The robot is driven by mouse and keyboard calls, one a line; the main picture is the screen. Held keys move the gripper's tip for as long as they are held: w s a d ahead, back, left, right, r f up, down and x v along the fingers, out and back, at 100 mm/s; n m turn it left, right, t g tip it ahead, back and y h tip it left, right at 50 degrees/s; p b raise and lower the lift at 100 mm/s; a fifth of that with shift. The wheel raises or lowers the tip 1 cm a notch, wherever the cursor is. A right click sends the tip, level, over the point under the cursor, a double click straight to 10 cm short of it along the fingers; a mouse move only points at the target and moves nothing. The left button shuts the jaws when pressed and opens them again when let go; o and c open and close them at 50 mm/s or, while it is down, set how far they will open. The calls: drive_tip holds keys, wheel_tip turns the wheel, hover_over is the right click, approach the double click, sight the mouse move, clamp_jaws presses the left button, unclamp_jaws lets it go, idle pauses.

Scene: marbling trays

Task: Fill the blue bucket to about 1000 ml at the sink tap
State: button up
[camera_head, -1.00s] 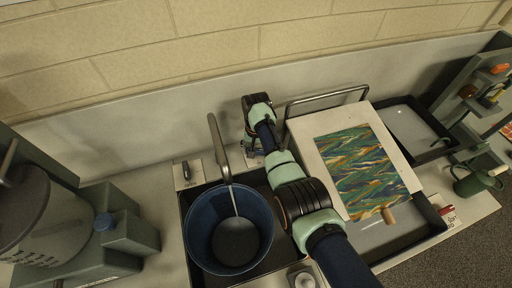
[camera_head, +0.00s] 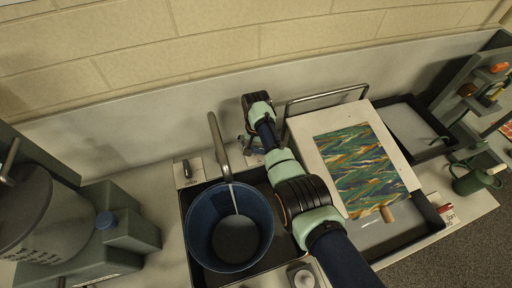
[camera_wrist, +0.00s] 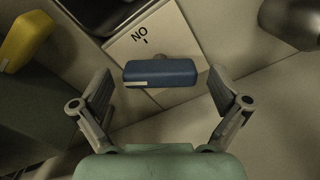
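The blue bucket (camera_head: 205,256) stands upright in the dark sink basin (camera_head: 184,205). The grey curved tap spout (camera_head: 217,135) ends over it, and a thin pale stream runs from the spout into it. The bucket's lower inside looks dark grey; I cannot read a level. In the head view my gripper (camera_head: 248,147) is beside the spout, partly hidden by my arm.
A dark lever (camera_head: 186,169) on a pale plate is left of the spout. Right of my arm, a patterned sheet (camera_head: 360,168) lies on a white board by a metal rail (camera_head: 325,96). A green watering can (camera_head: 472,180) stands at right. A grey drum (camera_head: 60,215) is at left.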

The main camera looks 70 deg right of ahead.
wheel_tip(320, 180, up, 12)
idle(0.6)
idle(6.9)
